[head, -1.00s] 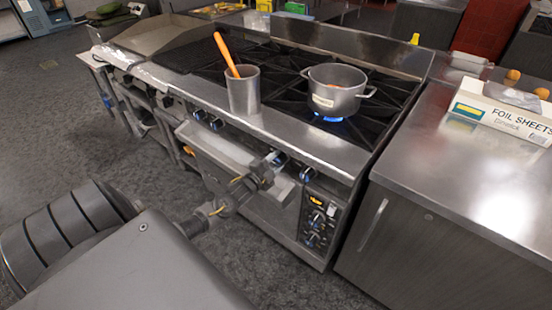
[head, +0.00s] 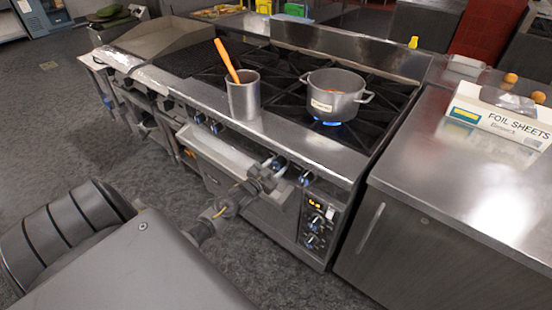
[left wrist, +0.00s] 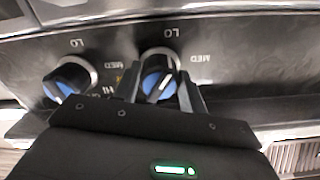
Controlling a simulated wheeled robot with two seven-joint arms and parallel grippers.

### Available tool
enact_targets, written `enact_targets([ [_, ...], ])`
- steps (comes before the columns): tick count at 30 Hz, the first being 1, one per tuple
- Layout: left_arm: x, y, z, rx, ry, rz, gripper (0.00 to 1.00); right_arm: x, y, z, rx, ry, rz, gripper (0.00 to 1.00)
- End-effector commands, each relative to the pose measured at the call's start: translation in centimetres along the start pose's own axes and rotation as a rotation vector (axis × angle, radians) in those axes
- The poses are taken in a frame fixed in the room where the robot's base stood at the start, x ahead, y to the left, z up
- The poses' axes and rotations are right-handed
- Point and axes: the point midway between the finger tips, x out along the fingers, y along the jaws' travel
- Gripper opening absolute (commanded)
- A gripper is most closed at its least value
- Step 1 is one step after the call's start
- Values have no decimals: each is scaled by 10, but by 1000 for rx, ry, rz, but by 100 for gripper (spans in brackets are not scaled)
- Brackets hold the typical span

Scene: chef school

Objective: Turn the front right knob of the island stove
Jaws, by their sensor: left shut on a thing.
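The island stove (head: 315,150) has a row of blue-ringed knobs on its front panel. My left gripper (head: 272,165) is at the left knob (head: 281,162) of the right-hand pair. In the left wrist view, the gripper's fingers (left wrist: 160,92) are on both sides of this knob (left wrist: 157,72) and shut on it. The other knob of the pair (head: 305,178) is free, to the right of the gripper in the head view. It also shows in the left wrist view (left wrist: 68,80), at the left. My right gripper is not in view.
A pot (head: 336,95) stands over a lit blue flame. A metal container (head: 243,98) with an orange-handled utensil (head: 226,60) stands at the stove's front. A counter (head: 450,190) with a foil box (head: 500,115) adjoins at the right. Open floor (head: 60,125) lies at the left.

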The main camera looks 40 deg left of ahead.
Motion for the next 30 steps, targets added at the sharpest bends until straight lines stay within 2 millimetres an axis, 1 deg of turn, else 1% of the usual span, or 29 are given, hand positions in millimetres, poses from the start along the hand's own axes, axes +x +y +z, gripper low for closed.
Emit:
enact_targets([
  [6,0,0,1,-126,-3,-1,19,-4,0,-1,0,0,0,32],
  [12,0,0,1,-193,-3,-1,19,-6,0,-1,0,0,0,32],
  [29,0,1,1,-222,-3,0,19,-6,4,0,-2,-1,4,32],
  [30,0,1,1,-222,-3,0,43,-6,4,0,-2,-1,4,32],
])
